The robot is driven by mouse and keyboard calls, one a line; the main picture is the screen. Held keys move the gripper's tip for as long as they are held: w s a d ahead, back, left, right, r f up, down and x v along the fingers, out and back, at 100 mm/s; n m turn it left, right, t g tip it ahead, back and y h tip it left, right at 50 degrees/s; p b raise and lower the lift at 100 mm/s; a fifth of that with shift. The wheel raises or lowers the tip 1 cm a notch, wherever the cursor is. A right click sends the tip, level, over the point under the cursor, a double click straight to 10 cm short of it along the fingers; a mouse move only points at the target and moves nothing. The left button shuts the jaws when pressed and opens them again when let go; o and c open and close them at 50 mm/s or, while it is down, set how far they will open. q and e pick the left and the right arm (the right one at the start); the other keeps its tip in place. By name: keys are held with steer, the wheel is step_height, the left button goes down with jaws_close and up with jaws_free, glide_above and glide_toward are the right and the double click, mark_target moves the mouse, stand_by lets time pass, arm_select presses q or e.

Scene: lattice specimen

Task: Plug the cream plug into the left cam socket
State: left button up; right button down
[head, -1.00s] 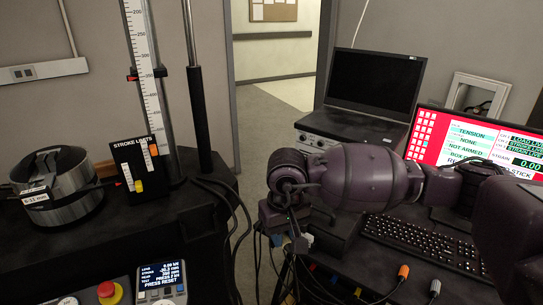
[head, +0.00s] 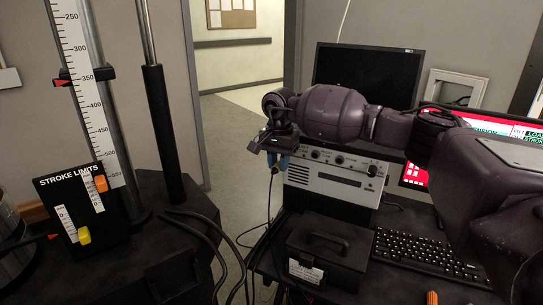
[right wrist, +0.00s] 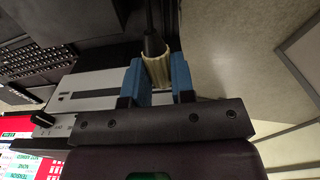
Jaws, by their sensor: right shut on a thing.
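The cream plug (right wrist: 157,71) shows in the right wrist view between the two blue fingers of my right gripper (right wrist: 157,80), with its black cable running out beyond them. The fingers are shut on it. In the head view my right gripper (head: 278,162) is up in front of the doorway, at the left edge of the grey instrument box. The plug is too small to make out there. A cable hangs below the gripper. I cannot make out the left cam socket in either view. My left gripper is not in view.
The grey instrument box (head: 330,180) with knobs stands behind a black case (head: 328,250) with a handle. A keyboard (head: 425,257) is at right. An orange connector (head: 432,297) is at the bottom edge. The stroke limits panel (head: 75,215) and scale column (head: 85,90) stand at left.

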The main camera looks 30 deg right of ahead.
steer(key=shift+w+d+r, duration=0.15)
steer(key=shift+w+d, duration=0.3)
steer(key=d+b, duration=0.1)
steer(key=w+d, duration=0.1)
steer(key=d, duration=0.1)
steer(key=w+d+b, duration=0.1)
steer(key=shift+w+d+b, duration=0.15)
steer(key=shift+b, duration=0.15)
steer(key=shift+r, duration=0.1)
steer(key=c, duration=1.6)
jaws_free()
steer(key=shift+c, duration=1.1)
